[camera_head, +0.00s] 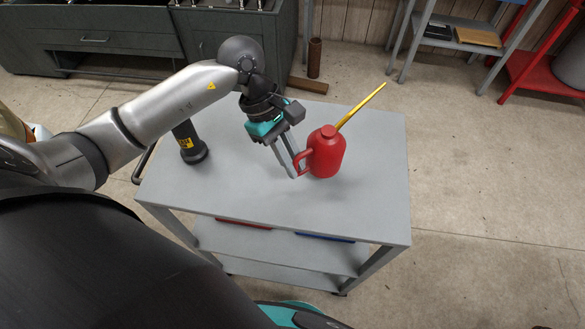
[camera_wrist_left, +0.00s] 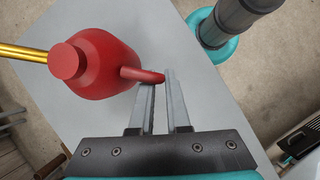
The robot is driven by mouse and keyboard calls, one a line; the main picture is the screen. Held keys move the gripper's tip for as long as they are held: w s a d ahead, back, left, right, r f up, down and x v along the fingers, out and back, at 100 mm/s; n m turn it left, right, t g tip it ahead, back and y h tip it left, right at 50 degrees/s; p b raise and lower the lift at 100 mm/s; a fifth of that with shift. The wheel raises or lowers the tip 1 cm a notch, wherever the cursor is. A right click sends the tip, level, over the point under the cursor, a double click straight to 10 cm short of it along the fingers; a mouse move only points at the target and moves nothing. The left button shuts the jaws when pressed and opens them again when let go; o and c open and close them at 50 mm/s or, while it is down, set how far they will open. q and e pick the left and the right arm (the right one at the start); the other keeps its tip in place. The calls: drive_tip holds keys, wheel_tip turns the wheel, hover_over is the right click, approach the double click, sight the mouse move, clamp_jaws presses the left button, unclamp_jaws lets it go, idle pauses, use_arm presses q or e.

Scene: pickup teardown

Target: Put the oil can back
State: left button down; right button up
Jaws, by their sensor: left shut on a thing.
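The red oil can (camera_head: 326,155) with a long yellow spout is upright over the grey cart top (camera_head: 375,205). I cannot tell whether its base touches the top or hangs just above it. My left gripper (camera_head: 297,171) reaches down on the can's left side and is shut on its handle. In the left wrist view the fingers (camera_wrist_left: 159,88) close around the end of the red handle, and the can (camera_wrist_left: 102,62) is to their left with the spout pointing left. My right gripper is not in view.
A black cylinder with a yellow label (camera_head: 189,143) stands on the cart top left of my gripper. The cart's front and right parts are bare. Red and blue items lie on the shelf below. A dark workbench (camera_head: 100,45) and a grey shelf rack (camera_head: 450,38) stand behind.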

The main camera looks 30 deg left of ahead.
use_arm(q)
drive_tip(key=shift+f, duration=1.65)
drive_tip(key=shift+f, duration=0.2)
drive_tip(key=c, duration=0.9)
unclamp_jaws()
drive_tip(key=shift+r, duration=0.1)
drive_tip(key=shift+r, duration=0.2)
drive_tip(key=s+b+v, duration=0.1)
drive_tip(key=v, duration=1)
drive_tip(key=shift+w+a+r, duration=0.2)
drive_tip(key=shift+w+r, duration=0.2)
drive_tip(key=shift+w, duration=0.1)
